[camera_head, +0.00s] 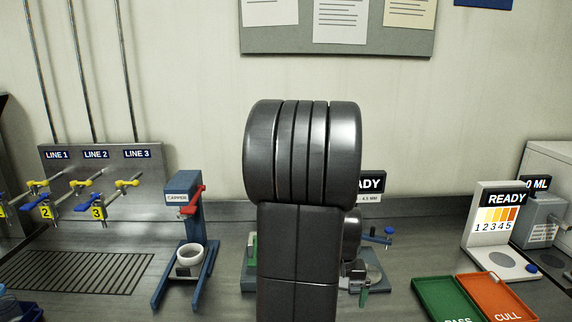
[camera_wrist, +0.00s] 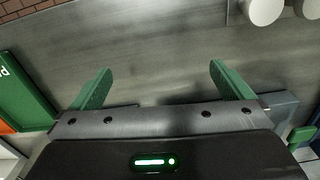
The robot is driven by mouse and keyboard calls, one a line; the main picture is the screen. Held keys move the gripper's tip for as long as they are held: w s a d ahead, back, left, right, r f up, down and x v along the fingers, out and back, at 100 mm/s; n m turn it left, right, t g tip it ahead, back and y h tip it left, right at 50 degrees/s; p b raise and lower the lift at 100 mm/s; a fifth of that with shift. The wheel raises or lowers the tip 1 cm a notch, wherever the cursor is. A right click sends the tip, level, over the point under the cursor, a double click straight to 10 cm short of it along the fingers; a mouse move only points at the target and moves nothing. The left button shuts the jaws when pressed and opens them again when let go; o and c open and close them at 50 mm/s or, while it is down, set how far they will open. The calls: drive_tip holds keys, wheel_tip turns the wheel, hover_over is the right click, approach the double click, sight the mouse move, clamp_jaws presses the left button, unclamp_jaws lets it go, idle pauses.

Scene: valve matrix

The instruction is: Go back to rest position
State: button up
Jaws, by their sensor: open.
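My gripper (camera_wrist: 162,85) shows in the wrist view with its two green fingers spread wide apart. Nothing is between the fingers, and the grey bench top (camera_wrist: 150,45) lies beyond them. In the head view my dark arm stands upright in the middle and hides most of the gripper. Only small green parts show low on either side of the arm.
Left are valves under LINE 1 to LINE 3 signs (camera_head: 95,154), a drain grate (camera_head: 75,272) and the blue capper (camera_head: 188,230). Right are a green PASS tray (camera_head: 440,300), an orange CULL tray (camera_head: 497,293) and a READY colour-scale device (camera_head: 495,230). A half-hidden device stands behind my arm.

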drive_tip(key=shift+r, duration=0.75)
